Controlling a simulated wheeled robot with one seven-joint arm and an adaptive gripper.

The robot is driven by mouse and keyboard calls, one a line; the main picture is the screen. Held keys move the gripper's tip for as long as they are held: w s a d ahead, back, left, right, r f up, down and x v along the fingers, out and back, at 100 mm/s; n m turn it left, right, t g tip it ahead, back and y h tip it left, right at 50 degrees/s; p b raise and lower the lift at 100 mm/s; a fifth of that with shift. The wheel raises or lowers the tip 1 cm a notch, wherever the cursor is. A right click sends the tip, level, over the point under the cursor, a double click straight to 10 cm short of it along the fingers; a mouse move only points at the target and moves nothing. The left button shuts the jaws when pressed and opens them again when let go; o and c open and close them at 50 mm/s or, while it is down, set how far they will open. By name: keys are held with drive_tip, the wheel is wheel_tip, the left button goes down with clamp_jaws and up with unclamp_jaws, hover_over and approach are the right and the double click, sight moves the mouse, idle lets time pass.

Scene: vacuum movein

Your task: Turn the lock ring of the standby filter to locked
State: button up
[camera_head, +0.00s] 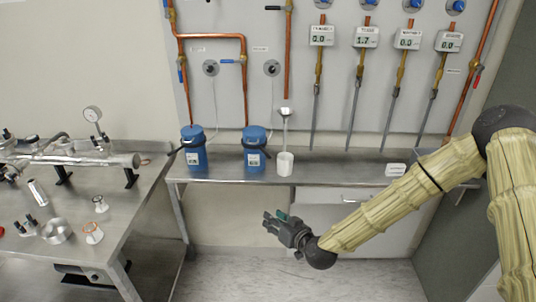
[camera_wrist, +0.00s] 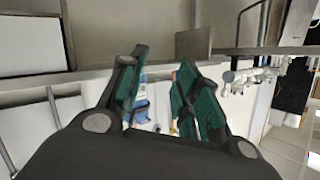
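Two blue canister-like filters stand upright on the back bench, a left one (camera_head: 194,155) and a right one (camera_head: 257,155). Each has a white label and a dark lever-like part near its top. I cannot read which one is the standby filter, nor make out how its lock ring is turned. My gripper (camera_head: 272,222) hangs in front of the bench, below and apart from both filters. In the wrist view my gripper (camera_wrist: 163,65) has its green-padded fingers spread and nothing between their tips. A small blue item (camera_wrist: 141,106) shows behind the fingers, partly hidden.
A white cup (camera_head: 285,164) stands close right of the right filter, under a funnel-like spout. Copper pipes and gauges line the wall panel (camera_head: 330,75). A steel table (camera_head: 125,215) with metal parts is at left. The floor before the back bench looks clear.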

sight(267, 153)
drive_tip(key=w+d+r+t, duration=0.35)
drive_tip(key=w+r, duration=0.55)
drive_tip(key=r, duration=0.5)
drive_tip(key=shift+t, duration=0.25)
drive_tip(key=p+x, duration=0.1)
drive_tip(key=x, duration=0.4)
drive_tip(key=a+p+x, duration=0.1)
drive_tip(key=p+x, duration=0.1)
drive_tip(key=x, duration=0.4)
drive_tip(key=shift+s+f, duration=0.15)
drive_tip(key=shift+s, duration=0.1)
clamp_jaws()
